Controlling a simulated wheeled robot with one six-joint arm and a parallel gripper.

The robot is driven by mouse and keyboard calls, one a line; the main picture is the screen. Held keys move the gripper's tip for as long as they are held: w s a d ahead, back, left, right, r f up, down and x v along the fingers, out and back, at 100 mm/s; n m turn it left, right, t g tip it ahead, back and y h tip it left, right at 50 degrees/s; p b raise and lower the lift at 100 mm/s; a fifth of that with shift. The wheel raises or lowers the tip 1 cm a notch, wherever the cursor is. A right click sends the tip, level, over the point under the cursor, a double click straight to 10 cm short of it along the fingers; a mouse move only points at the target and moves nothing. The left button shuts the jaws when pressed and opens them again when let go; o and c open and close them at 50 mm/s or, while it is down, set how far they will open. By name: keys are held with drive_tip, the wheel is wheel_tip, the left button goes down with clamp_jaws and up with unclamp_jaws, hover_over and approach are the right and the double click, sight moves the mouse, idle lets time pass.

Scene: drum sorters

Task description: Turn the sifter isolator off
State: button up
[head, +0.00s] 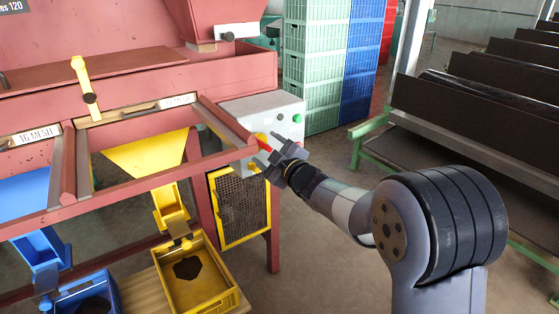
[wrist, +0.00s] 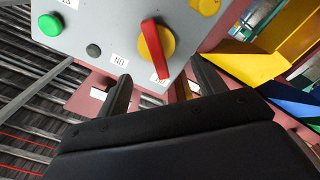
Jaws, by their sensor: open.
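The sifter isolator is a yellow disc with a red bar handle (wrist: 155,47) on a grey control box (wrist: 100,25). In the wrist view the box's lettering appears inverted, and the handle slants slightly, one end overlapping a small white label (wrist: 160,77) that I cannot fully read. An "ON" label (wrist: 119,60) sits to its left. My gripper (wrist: 160,72) is open, its two dark fingers pointing at the box on either side of the handle's lower end, with nothing held. In the head view my gripper (head: 273,150) is at the box's front, partly hiding the isolator (head: 262,143).
A green button (wrist: 50,25), a dark button (wrist: 93,50) and a yellow knob (wrist: 205,6) share the box. A red sifter frame (head: 190,160) with yellow chutes stands left. A mesh guard (head: 240,208) is below. Stacked crates (head: 315,70) stand behind.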

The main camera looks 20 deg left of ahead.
sight(261, 144)
drive_tip(key=v, duration=0.6)
drive_tip(key=x, duration=1.1)
drive_tip(key=shift+p, duration=0.3)
drive_tip(key=shift+d+r+m+p, duration=0.15)
drive_tip(key=shift+m+p, duration=0.25)
drive_tip(key=shift+p, duration=0.25)
